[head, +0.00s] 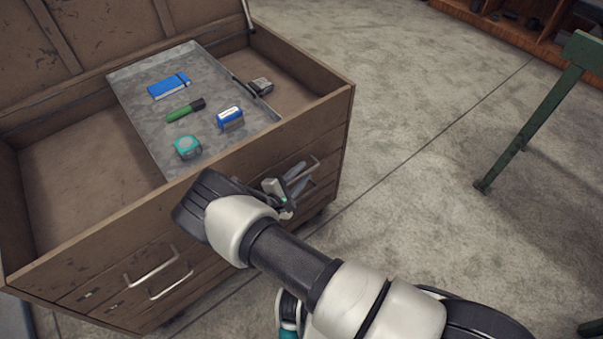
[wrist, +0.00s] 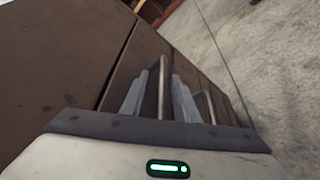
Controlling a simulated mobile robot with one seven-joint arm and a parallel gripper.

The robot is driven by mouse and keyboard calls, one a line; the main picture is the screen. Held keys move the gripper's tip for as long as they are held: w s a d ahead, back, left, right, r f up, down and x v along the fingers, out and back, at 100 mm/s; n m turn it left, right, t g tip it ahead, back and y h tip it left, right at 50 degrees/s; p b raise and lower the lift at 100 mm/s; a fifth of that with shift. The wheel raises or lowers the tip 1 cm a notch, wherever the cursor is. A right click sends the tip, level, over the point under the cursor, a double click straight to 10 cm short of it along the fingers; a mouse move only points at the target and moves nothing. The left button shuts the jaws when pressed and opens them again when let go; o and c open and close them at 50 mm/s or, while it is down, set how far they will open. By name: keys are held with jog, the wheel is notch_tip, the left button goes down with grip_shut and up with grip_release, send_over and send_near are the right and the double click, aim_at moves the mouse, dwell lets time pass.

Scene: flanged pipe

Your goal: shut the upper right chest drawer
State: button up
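The brown wooden chest (head: 95,262) has drawers in its front. The upper right drawer's front (wrist: 148,48) shows in the wrist view, and it looks nearly flush with the chest; I cannot tell whether a gap remains. Its metal handle (head: 306,168) is partly hidden by my gripper in the head view. My gripper (head: 287,188) is at the right side of the chest front. In the wrist view, its two fingers (wrist: 160,100) stand apart, one on each side of the handle bar (wrist: 162,80), with space visible beside the bar.
A second handle (wrist: 208,106) lies just right of my fingers in the wrist view. The chest's lid is up, and a grey tray (head: 140,123) with small items sits inside. Two left handles (head: 152,266) project from the front. A green metal stand (head: 530,115) is at right; bare floor lies between.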

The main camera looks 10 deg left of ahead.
jog(key=p+v, duration=0.2)
jog(key=v, duration=1.5)
jog(key=shift+w, duration=0.1)
jog(key=w+d+r+m+g+h, duration=0.15)
jog(key=d+r+m+g, duration=0.5)
jog(key=d+r, duration=0.65)
jog(key=w+d+r+m+g, duration=0.3)
jog(key=d+r+m+g, duration=0.55)
jog(key=r, duration=0.95)
jog(key=s+d+r+m+t+y, duration=0.5)
jog(key=s+d+r+t+y, duration=0.1)
jog(key=s+d+r, duration=0.75)
notch_tip(320, 180, up, 22)
jog(key=a+p, duration=0.1)
jog(key=p, duration=2)
jog(key=shift+s+m+p, duration=0.3)
jog(key=shift+s+p, duration=0.05)
